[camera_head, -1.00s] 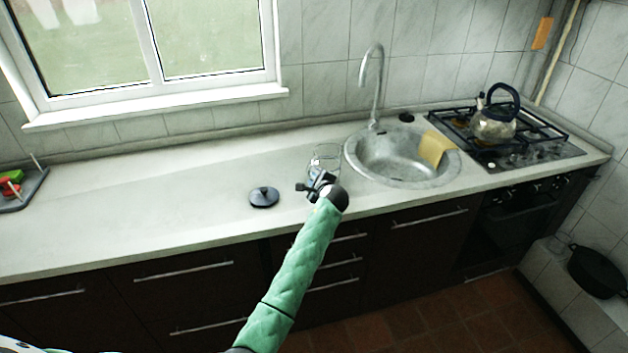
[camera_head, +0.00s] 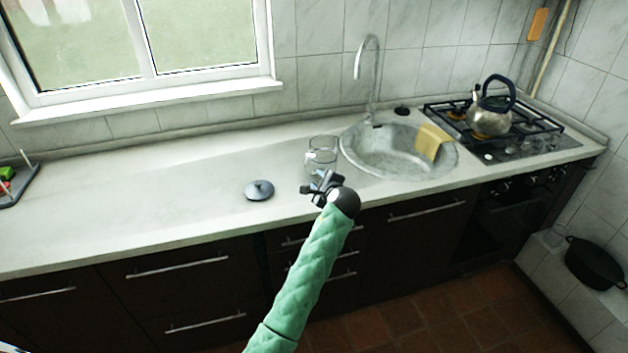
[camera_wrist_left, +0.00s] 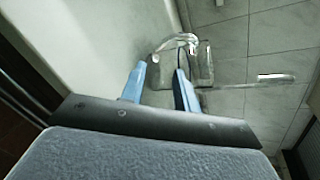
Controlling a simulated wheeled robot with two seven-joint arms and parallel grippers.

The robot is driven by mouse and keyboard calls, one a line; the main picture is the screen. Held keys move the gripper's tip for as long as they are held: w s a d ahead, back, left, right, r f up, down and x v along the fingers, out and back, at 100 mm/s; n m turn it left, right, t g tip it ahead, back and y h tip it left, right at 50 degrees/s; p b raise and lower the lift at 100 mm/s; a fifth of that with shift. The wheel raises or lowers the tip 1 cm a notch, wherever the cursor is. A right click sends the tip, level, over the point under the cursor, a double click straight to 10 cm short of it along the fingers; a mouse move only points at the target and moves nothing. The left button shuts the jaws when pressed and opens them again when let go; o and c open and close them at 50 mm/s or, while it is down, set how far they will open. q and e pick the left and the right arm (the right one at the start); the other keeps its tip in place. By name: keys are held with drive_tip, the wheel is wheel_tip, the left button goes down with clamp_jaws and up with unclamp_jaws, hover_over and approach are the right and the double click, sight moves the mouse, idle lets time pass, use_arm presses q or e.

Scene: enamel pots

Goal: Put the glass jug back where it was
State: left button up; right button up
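The clear glass jug (camera_head: 322,146) stands upright on the counter just left of the sink. In the left wrist view the clear glass shape (camera_wrist_left: 206,66) beyond the fingers looks like the jug, seen sideways. My left gripper (camera_head: 318,183) is just in front of the jug, on the side towards me. In the left wrist view the two blue fingers of this gripper (camera_wrist_left: 158,75) stand apart with nothing clearly clamped between them. The jug's lower front is partly hidden by the gripper in the head view. My right gripper is not in view.
A dark round lid (camera_head: 259,190) lies on the counter left of my gripper. The sink (camera_head: 365,155) holds a yellow cloth (camera_head: 432,142). A kettle (camera_head: 490,118) stands on the stove (camera_head: 530,140). A dark tray (camera_head: 22,190) is at far left. The counter between is clear.

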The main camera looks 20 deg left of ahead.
use_arm(q)
drive_tip(key=shift+v, duration=1.2)
drive_tip(key=s+a+f+n+g+h, duration=0.1)
drive_tip(key=s+f+n+h, duration=0.15)
drive_tip(key=s+f, duration=0.4)
drive_tip(key=s+f+n+g+h, duration=0.1)
drive_tip(key=s+f+n+g, duration=0.2)
drive_tip(key=s, duration=0.7)
drive_tip(key=s+a+f+n+h, duration=0.1)
drive_tip(key=s+f+n, duration=0.2)
drive_tip(key=s+f, duration=0.4)
drive_tip(key=s+d+n+g+h, duration=0.1)
drive_tip(key=s+n+g+h, duration=0.15)
drive_tip(key=s, duration=1.05)
drive_tip(key=s+d+n+g+h, duration=0.15)
drive_tip(key=s+n, duration=0.25)
drive_tip(key=s, duration=0.9)
drive_tip(key=s+d+f+g, duration=0.1)
drive_tip(key=s+d+f, duration=0.1)
drive_tip(key=f, duration=1.8)
drive_tip(key=s+d+f+g, duration=0.1)
drive_tip(key=s+f, duration=0.1)
drive_tip(key=f, duration=1.8)
drive_tip(key=shift+s+d+f+h, duration=0.3)
drive_tip(key=shift+d+h, duration=0.05)
drive_tip(key=shift+d, duration=0.05)
